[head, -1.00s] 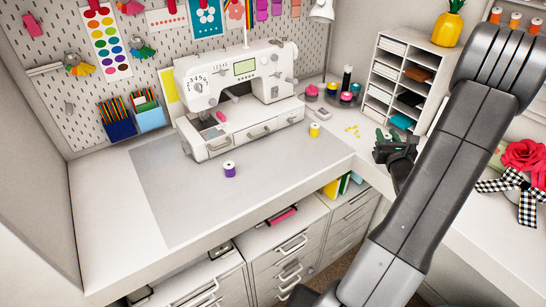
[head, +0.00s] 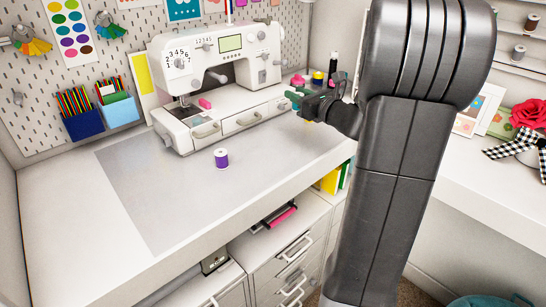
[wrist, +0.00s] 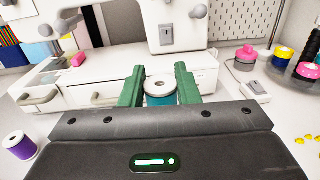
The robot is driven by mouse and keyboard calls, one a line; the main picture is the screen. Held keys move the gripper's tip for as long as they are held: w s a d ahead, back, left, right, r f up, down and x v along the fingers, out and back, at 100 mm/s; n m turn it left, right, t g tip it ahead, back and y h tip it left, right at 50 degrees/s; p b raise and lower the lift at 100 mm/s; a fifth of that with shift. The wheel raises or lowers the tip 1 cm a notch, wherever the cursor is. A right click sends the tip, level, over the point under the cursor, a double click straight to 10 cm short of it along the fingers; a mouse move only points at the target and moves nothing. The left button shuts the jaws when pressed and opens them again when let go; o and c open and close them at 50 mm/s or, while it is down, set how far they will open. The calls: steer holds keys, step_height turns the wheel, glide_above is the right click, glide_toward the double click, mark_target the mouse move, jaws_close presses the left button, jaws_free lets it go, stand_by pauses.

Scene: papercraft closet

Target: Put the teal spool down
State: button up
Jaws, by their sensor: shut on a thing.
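The teal spool (wrist: 160,98) is between the green fingers of my gripper (wrist: 159,88) in the wrist view, its pale top facing up. My gripper is shut on it. In the head view my gripper (head: 297,98) is in front of the right end of the white sewing machine (head: 228,52), above the counter. I cannot make out the spool clearly there. The spool's lower part is hidden by the gripper body in the wrist view.
A purple spool (head: 221,158) stands on the grey mat (head: 165,190), which is otherwise mostly clear. Pink and yellow spools (wrist: 284,53) stand at the back right, near a grey-white pedal-like item (wrist: 255,86). The drawers (head: 285,240) are below the counter's front edge.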

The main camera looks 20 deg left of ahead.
steer(key=s+a+n+g+b, duration=0.1)
steer(key=s+a+b, duration=0.1)
steer(key=a, duration=0.1)
steer(key=shift+y, duration=0.3)
steer(key=f, duration=0.3)
steer(key=f+b, duration=0.1)
steer(key=f, duration=0.1)
steer(key=f+b, duration=0.1)
steer(key=f, duration=0.2)
steer(key=shift+s+a+f, duration=0.2)
steer(key=shift+a+f, duration=0.05)
steer(key=shift+f, duration=0.1)
steer(key=shift+f, duration=0.2)
steer(key=o, duration=0.9)
steer(key=shift+r, duration=0.1)
